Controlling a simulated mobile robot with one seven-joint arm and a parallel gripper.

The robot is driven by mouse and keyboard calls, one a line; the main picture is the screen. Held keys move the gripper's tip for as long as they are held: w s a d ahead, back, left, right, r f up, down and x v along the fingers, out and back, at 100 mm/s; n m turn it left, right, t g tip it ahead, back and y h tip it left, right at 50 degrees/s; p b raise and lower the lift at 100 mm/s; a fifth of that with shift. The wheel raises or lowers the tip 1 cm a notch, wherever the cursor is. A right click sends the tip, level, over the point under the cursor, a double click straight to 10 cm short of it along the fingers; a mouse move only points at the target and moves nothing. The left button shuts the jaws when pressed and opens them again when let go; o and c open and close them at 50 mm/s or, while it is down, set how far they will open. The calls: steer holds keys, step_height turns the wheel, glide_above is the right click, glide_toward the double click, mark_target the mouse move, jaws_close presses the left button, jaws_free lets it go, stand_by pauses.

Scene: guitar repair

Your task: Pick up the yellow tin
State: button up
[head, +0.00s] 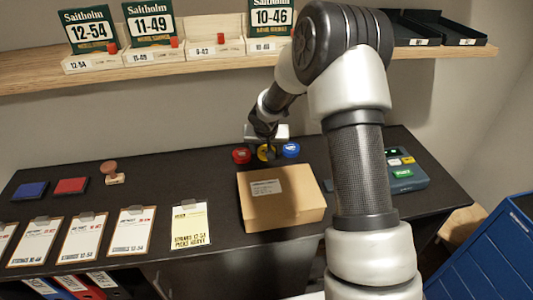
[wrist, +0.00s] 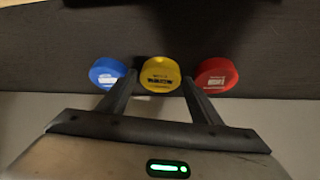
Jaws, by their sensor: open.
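The yellow tin (head: 266,153) stands on the dark bench between a red tin (head: 241,156) and a blue tin (head: 291,150). In the wrist view the yellow tin (wrist: 160,75) sits in the middle, with the blue tin (wrist: 107,73) on its left and the red tin (wrist: 217,75) on its right. My gripper (wrist: 160,85) is open, one finger on each side of the yellow tin's near part, in line with the gaps beside it. I cannot tell whether the fingers touch any tin. In the head view my gripper (head: 268,146) partly covers the yellow tin.
A cardboard box (head: 281,212) stands close in front of the tins. A teal device (head: 405,175) is at the right. Clipboards, ink pads and a stamp (head: 113,175) lie to the left. A wooden shelf (head: 210,57) runs above the bench at the back.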

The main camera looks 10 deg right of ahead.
steer(key=c, duration=0.8)
steer(key=shift+r, duration=0.1)
